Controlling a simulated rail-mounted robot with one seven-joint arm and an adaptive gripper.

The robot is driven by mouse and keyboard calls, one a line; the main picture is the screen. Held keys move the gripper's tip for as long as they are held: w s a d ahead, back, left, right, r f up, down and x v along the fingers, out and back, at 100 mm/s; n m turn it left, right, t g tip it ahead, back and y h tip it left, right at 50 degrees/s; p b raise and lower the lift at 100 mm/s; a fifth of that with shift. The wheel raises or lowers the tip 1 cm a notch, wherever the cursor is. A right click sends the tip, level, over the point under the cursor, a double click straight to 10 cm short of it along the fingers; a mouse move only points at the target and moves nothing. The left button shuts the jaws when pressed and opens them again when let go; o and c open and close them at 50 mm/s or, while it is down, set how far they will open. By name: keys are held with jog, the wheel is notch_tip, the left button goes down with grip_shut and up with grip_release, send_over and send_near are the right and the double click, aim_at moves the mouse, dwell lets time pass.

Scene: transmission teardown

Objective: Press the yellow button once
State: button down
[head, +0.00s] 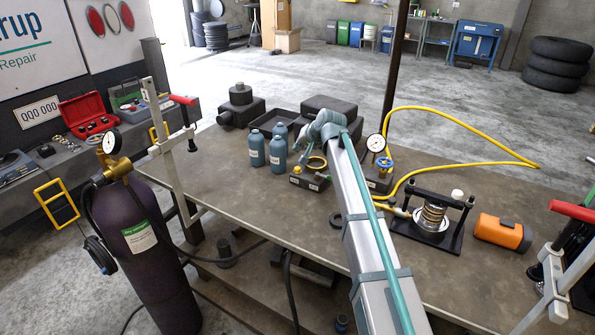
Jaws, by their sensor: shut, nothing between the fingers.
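A small yellow button (297,169) sits at the left end of a low dark block (312,183) on the workbench. A yellow ring (317,163) stands on the same block, to the right of the button. My gripper (301,152) is at the end of my long grey and teal arm, which reaches in from the bottom of the head view. The fingers are shut and empty. They show close above and behind the button in the picture. I cannot tell whether they touch it or how big the gap is.
Teal bottles (257,148) stand just left of the block. Dark housings (330,108) and a tray (273,122) lie behind. A gauge (375,143) with a yellow hose (465,112) is to the right, with a press stand (432,220) and an orange cylinder (502,233). The bench's left front is clear.

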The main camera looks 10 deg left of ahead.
aim_at(299, 169)
jog(key=shift+f+b, duration=1.05)
jog(key=shift+f, duration=1.65)
jog(key=shift+f, duration=0.15)
jog(key=shift+f, duration=0.3)
jog(key=shift+f+b, duration=0.5)
jog(key=shift+r, duration=0.1)
jog(key=shift+r+p, duration=0.4)
jog(key=shift+r, duration=0.45)
jog(key=shift+r+p, duration=1.1)
jog(key=shift+r, duration=1.45)
